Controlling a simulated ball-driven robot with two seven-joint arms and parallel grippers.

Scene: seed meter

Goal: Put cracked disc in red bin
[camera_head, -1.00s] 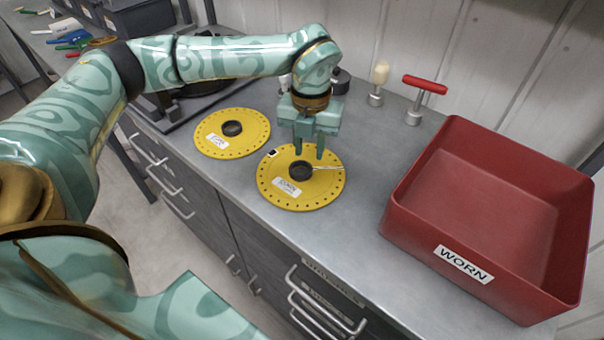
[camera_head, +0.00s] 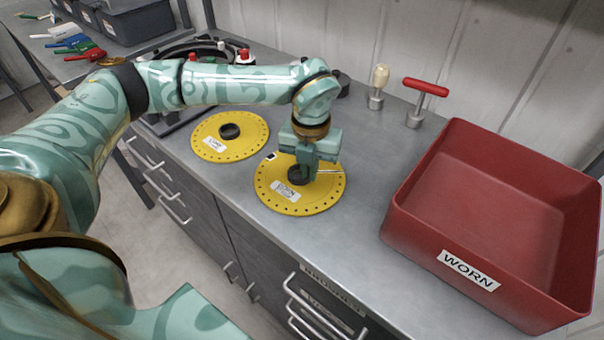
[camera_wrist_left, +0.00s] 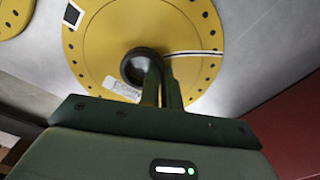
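The cracked disc (camera_head: 325,194) is yellow with a ring of small holes, a dark hub, a white label and a black-edged white crack line running from hub to rim. It lies flat on the grey counter and also shows in the left wrist view (camera_wrist_left: 97,48). My left gripper (camera_head: 306,180) is low at the right side of the hub. Its fingers are close together and look shut on the hub's edge; the contact is partly hidden. The red bin (camera_head: 462,240), labelled WORN, stands empty at the right. My right gripper is not in view.
A second yellow disc (camera_head: 207,147) lies just left of the cracked one. A red T-handled tool (camera_head: 424,92) and a wooden-knobbed tool (camera_head: 378,80) stand near the wall. Bare counter (camera_head: 375,160) lies between disc and bin.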

